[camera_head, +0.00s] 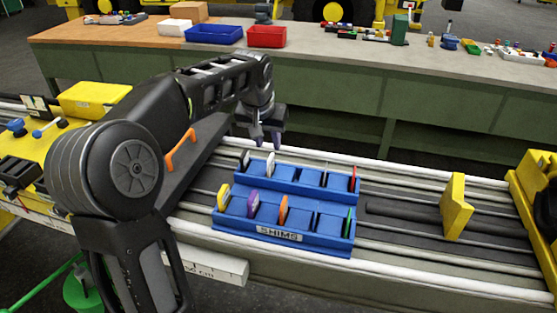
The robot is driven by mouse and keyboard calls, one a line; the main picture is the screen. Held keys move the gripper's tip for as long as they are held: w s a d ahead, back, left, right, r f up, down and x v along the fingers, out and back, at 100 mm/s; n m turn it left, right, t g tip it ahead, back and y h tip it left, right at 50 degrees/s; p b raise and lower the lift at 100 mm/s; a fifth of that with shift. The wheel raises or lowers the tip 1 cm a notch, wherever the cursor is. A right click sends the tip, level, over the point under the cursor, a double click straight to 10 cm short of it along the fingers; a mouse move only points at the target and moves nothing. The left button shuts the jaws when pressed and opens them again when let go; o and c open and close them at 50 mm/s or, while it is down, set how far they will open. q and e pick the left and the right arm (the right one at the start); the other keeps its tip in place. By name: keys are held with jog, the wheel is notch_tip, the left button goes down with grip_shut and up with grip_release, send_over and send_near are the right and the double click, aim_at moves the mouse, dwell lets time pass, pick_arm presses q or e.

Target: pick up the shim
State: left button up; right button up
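A blue rack labelled "SHIMS" (279,234) lies on the rails in the middle, with two rows of slots. Its back row holds a black-and-white shim (244,160), a white shim (270,164) and a red shim (353,179). Its front row holds a yellow shim (223,198), a purple shim (253,204), an orange shim (283,210) and a green shim (347,222). My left gripper (266,138) is above and behind the back row's left end. Its fingertips are apart, with nothing seen between them. My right gripper is not in view.
A yellow upright block (456,206) stands on the rails right of the rack. Yellow structures bound the rails at the left (30,150) and right (535,175). Behind is a long bench (340,50) with blue and red bins. The rails between rack and yellow block are clear.

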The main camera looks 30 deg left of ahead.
aim_at(270, 157)
pick_arm(q)
jog(key=shift+s, duration=0.15)
jog(key=shift+x, duration=1.35)
jog(key=p+x, duration=0.1)
jog(key=x, duration=0.3)
jog(key=shift+f+p, duration=0.15)
jog(key=shift+p, duration=0.2)
jog(key=shift+f, duration=0.4)
jog(key=shift+c, duration=0.4)
grip_shut()
